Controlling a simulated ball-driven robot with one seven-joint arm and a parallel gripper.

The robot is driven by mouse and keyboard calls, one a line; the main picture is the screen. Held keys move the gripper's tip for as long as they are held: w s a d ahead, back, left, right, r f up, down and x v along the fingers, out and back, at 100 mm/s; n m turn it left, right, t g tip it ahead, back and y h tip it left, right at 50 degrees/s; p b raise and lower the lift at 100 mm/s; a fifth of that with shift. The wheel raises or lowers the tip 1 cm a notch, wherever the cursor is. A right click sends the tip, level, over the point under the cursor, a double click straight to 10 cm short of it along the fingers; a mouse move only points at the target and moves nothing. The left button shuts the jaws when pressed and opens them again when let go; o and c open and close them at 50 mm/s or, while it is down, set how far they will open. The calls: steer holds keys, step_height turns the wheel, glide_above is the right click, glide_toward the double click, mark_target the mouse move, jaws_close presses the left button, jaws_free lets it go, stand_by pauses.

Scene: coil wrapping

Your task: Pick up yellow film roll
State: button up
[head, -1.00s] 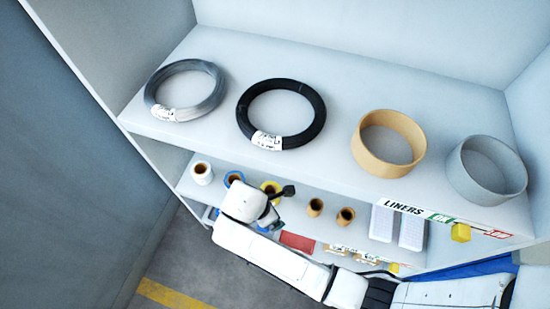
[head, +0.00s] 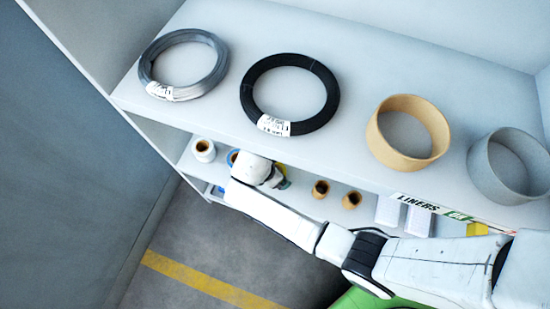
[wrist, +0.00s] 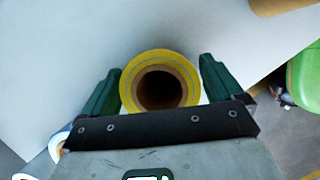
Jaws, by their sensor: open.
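The yellow film roll (wrist: 160,62) stands on end in the wrist view, with its brown cardboard core facing the camera. My gripper (wrist: 160,82) is open, with one dark green finger on each side of the roll. A gap shows between the roll and the right finger; the left finger is very close to it, and I cannot tell whether they touch. In the head view my arm's end covers most of the roll on the lower shelf.
On the lower shelf stand a white roll (head: 203,150), a blue roll (head: 232,158) and two brown rolls (head: 320,189). The upper shelf (head: 215,115) overhangs them, bearing a grey coil (head: 150,65), a black coil (head: 247,100), a tan ring (head: 385,150) and a grey ring (head: 490,180).

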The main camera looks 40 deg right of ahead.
steer(key=shift+c, duration=0.3)
steer(key=c, duration=1)
steer(key=shift+c, duration=0.2)
steer(key=shift+r, duration=0.1)
